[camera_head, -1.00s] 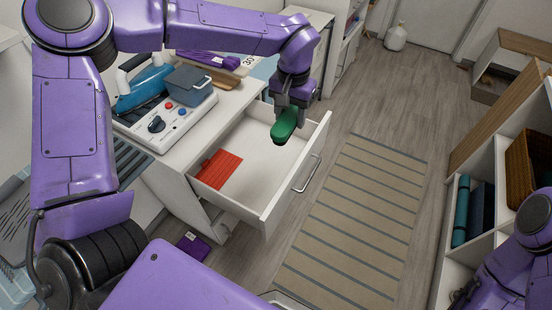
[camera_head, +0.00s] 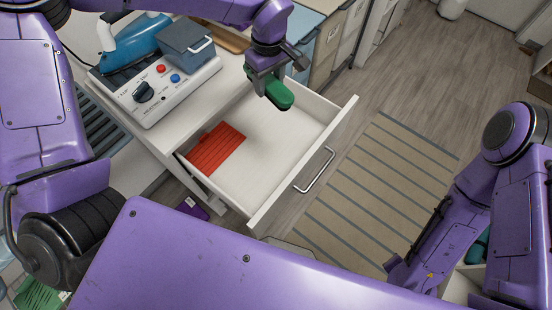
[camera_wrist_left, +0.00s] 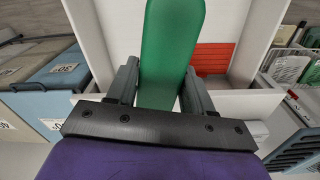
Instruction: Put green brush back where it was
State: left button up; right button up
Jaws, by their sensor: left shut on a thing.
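The green brush (camera_head: 272,91) is held by my left gripper (camera_head: 266,78) above the far part of an open white drawer (camera_head: 285,150). In the left wrist view the green brush (camera_wrist_left: 168,45) stretches forward between the two fingers of my left gripper (camera_wrist_left: 160,88). The drawer is pulled out and its handle (camera_head: 314,170) faces right. A red slatted item (camera_head: 215,148) lies in the drawer at its left side. My right arm is at the right of the head view; its fingers are not clear.
The cabinet top beside the drawer holds a control box (camera_head: 155,90), a grey-blue container (camera_head: 187,42) and a blue iron-like item (camera_head: 135,45). A purple item (camera_head: 192,207) lies on the floor below. A striped rug (camera_head: 380,190) covers the floor right of the drawer.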

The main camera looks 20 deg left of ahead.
pick_arm(q)
notch_tip(320, 180, down, 9)
jog(key=s+d+n+b, duration=0.2)
jog(key=n+b, duration=0.2)
jog(key=n, duration=0.6)
jog(key=n+b, duration=0.4)
jog(key=n, duration=0.6)
send_over(277, 157)
notch_tip(277, 157, down, 7)
jog(key=shift+n, duration=0.3)
notch_tip(277, 157, down, 10)
jog(key=shift+r, duration=0.1)
jog(key=shift+w+f, duration=0.15)
jog(key=shift+f, duration=0.2)
jog(key=o, duration=1)
